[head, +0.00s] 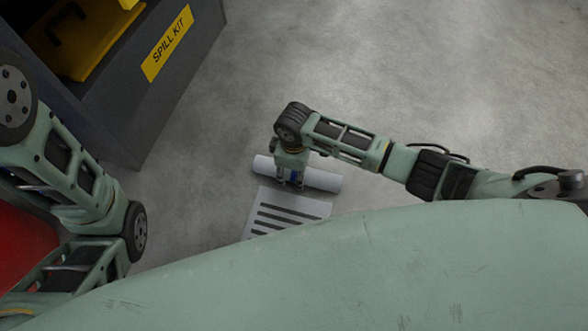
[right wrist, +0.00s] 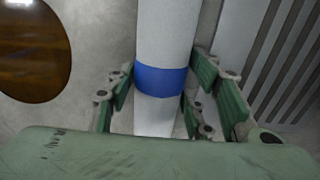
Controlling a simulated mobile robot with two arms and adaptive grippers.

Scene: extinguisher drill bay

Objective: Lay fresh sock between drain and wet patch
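The sock (head: 325,180) is a white roll with a blue band (right wrist: 160,79). It lies across the far edge of the slotted grey drain (head: 262,208) in the head view; I cannot tell whether it touches the floor. The patch is not visible in the head view. My left gripper is out of view.
A dark cabinet (head: 120,110) with a yellow "SPILL KIT" label (head: 167,43) stands at the upper left, with yellow items (head: 85,38) inside. A red surface (head: 22,250) shows at the left edge. The grey floor (head: 420,70) is clear at the upper right.

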